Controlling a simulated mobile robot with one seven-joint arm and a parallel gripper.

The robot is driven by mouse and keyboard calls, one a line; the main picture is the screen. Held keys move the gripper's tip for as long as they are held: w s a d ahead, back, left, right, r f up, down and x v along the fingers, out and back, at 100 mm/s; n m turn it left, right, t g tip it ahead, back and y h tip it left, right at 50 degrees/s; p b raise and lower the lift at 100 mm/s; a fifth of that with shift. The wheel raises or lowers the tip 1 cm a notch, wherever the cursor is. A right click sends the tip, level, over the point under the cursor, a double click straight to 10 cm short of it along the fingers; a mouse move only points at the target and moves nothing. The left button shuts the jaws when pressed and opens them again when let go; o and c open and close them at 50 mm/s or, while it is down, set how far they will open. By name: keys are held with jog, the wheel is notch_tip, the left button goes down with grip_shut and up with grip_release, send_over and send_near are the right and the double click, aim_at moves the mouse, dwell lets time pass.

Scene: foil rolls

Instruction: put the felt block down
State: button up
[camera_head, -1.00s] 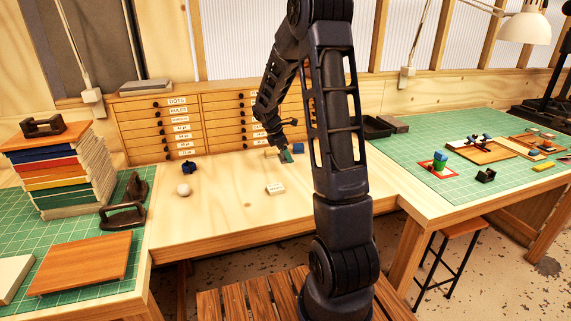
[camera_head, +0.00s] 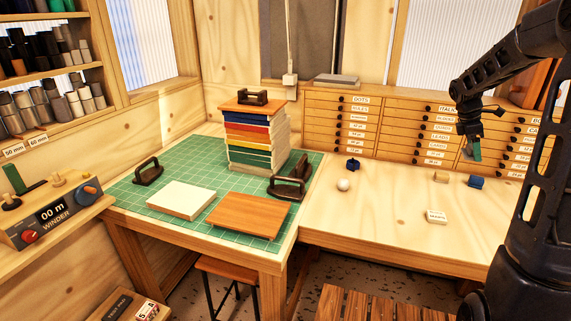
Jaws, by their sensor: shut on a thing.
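My gripper (camera_head: 470,137) is at the right, in front of the drawer cabinet and above the wooden bench. It is shut on a small green-teal block (camera_head: 471,151), which looks like the felt block. The block hangs below the fingers, clear of the bench top; its upper part is hidden by them. My arm comes in from the right edge.
Below are a small tan block (camera_head: 441,177) and a blue block (camera_head: 476,181). A white labelled block (camera_head: 436,217), white ball (camera_head: 343,184) and dark blue object (camera_head: 352,164) stand apart on the bench (camera_head: 390,215). A book stack (camera_head: 262,135) stands left.

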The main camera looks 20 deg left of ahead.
notch_tip(320, 180, up, 12)
jog(key=w+a+n+t, duration=0.1)
jog(key=w+a+n, duration=0.15)
jog(key=a, duration=0.65)
jog(key=w+a+n+t, duration=0.15)
jog(key=w+a, duration=0.25)
jog(key=a, duration=0.5)
jog(key=a+n, duration=0.5)
jog(key=a, duration=1.4)
jog(key=n+t+y, duration=0.2)
jog(key=n+y, duration=0.1)
jog(key=n, duration=0.4)
send_over(245, 185)
jog(key=w+d, duration=0.7)
jog(key=d, duration=0.3)
jog(key=shift+w, duration=0.15)
jog(key=s+a+n+y, duration=0.1)
jog(key=s+a+n, duration=0.2)
jog(key=s+a, duration=0.65)
jog(key=f, duration=3.1)
jog(key=shift+w+a+f, duration=0.3)
jog(key=shift+w, duration=0.1)
jog(key=shift+f, duration=0.15)
jog(key=o, duration=1)
jog(key=shift+c, duration=0.2)
